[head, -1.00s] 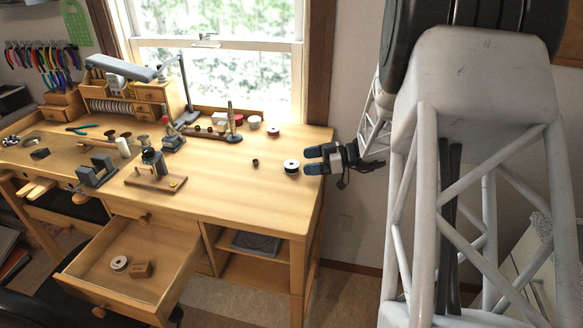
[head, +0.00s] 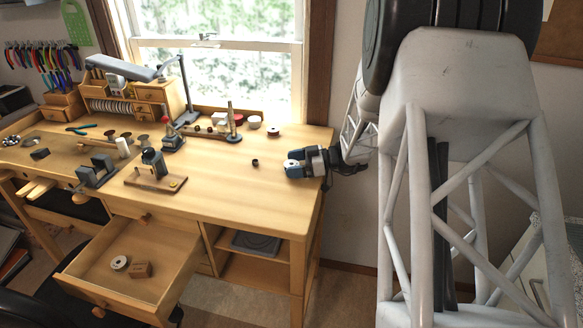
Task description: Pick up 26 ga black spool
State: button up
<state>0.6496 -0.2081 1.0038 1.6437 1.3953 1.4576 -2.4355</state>
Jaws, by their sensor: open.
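A small spool (head: 292,162) with a pale rim and dark middle stands on the bench top near its right edge; its label is too small to read. My gripper (head: 295,164) reaches in from the right, low over the bench, with its open jaws around the spool and hiding much of it. I cannot tell whether the fingers touch it. A similar pale spool (head: 120,262) lies in the open drawer at the lower left.
Small pots (head: 254,122) and a stand (head: 230,125) are at the back. The drawer (head: 165,275) juts out in front, holding a small brown box (head: 141,269).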

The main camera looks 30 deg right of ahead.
dwell(0.4)
jog(key=c, duration=1)
jog(key=shift+r, duration=0.15)
jog(key=shift+r, duration=0.6)
jog(key=f+v, duration=0.3)
jog(key=v, duration=1.2)
jog(key=d+f+v, duration=0.1)
jog(key=f+v, duration=0.2)
jog(key=v, duration=1.3)
jog(key=shift+s+d, duration=0.25)
jog(key=shift+s, duration=0.15)
jog(key=shift+f, duration=0.1)
